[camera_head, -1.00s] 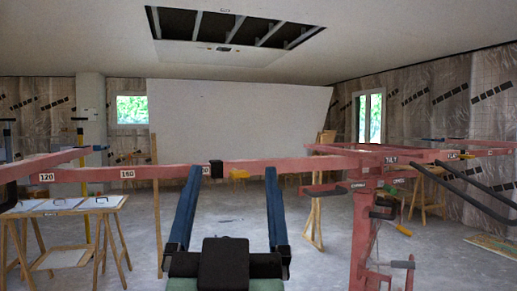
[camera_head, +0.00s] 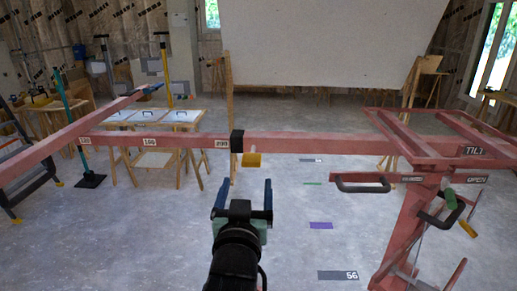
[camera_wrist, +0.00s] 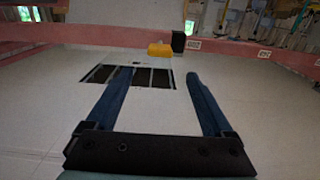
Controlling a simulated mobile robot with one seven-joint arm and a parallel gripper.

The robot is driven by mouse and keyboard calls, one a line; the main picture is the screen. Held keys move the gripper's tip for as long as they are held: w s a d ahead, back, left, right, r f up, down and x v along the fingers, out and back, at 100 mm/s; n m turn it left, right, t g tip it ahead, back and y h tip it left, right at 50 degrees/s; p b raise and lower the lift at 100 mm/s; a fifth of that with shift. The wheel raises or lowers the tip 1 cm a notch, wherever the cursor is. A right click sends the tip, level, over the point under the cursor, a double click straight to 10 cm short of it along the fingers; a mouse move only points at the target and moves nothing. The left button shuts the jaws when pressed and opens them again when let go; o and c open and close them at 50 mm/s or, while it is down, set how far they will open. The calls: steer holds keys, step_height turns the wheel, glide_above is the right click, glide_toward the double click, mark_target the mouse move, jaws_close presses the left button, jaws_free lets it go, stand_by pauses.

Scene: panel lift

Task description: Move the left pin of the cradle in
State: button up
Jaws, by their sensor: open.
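A pink-red beam (camera_head: 300,143) of the cradle runs across the head view, with a black block (camera_head: 237,141) on it beside a number label. A yellow pin handle (camera_head: 252,160) sticks out just below and right of the block. In the wrist view the yellow handle (camera_wrist: 160,50) and black block (camera_wrist: 178,42) show near the top, beyond my fingertips. My gripper (camera_head: 243,192) is open, with blue fingers apart and nothing between them. It is below the handle in the head view and apart from it. The pin's shaft is hidden.
The red lift post (camera_head: 405,225) with black handles and TILT and OPEN labels stands at right. A large white panel (camera_head: 335,45) stands behind. A trestle table (camera_head: 150,117) and a step ladder (camera_head: 25,165) are at left. The grey floor between is mostly clear.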

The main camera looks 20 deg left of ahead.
mark_target(251, 163)
steer(key=p+x, duration=0.3)
steer(key=x, duration=0.8)
steer(key=shift+w+a, duration=0.15)
steer(key=shift+w, duration=0.2)
jaws_close()
